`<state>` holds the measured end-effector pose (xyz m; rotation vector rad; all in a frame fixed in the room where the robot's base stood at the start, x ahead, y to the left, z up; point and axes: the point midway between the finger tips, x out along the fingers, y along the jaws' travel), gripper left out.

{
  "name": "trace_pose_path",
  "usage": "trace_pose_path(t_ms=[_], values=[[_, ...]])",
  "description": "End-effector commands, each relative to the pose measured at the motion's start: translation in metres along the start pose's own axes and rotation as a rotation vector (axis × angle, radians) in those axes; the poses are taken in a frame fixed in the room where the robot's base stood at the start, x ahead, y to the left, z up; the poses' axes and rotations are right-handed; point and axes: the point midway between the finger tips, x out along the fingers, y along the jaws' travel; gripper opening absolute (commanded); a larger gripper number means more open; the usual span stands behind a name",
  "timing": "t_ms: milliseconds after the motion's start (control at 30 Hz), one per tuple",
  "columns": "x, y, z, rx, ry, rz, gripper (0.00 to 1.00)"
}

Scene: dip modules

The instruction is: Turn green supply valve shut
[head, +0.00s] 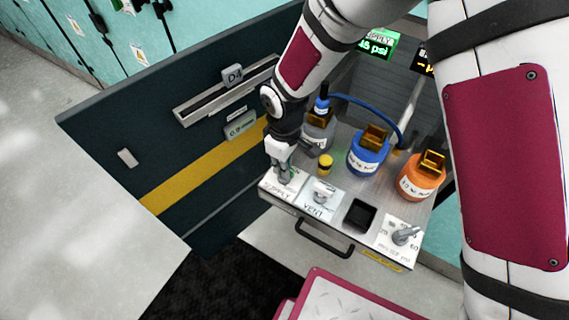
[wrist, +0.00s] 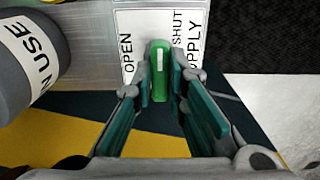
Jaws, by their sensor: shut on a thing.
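The green supply valve handle (wrist: 159,85) shows in the wrist view, with a white stripe running up and down the picture. It stands on a white label plate (wrist: 145,22) marked SUPPLY, with OPEN to the left and SHUT to the upper right. My gripper (wrist: 160,88) is shut on the handle, one finger on each side. In the head view my gripper (head: 284,174) reaches down onto the SUPPLY plate (head: 272,190) at the panel's left front corner and mostly hides the handle. A green-lit SUPPLY display (head: 378,46) reads in psi; its digits are hard to make out.
The VENT valve (head: 323,190) stands just right of my gripper. A dark square (head: 360,215) and a grey selector knob (head: 404,236) follow. Behind are a yellow knob (head: 325,164), a grey bottle (head: 318,130), a blue bottle (head: 368,155) and an orange bottle (head: 420,181).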

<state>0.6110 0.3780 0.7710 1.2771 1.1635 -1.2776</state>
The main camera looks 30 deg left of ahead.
Motion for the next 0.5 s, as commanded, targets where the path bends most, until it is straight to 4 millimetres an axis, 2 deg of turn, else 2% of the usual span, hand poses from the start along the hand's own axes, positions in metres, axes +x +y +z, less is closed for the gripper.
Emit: trace_pose_path(t_ms=[133,167,200,233,500], values=[[-0.0007,0.0005,-0.0009,0.003,0.003,0.001,0.0],[-0.0007,0.0005,-0.0009,0.003,0.003,0.001,0.2],[-0.0007,0.0005,-0.0008,0.003,0.003,0.001,0.29],[-0.0006,0.0005,-0.0008,0.002,0.002,0.001,0.33],[-0.0004,0.0002,-0.0003,0.001,0.001,0.0,0.33]])
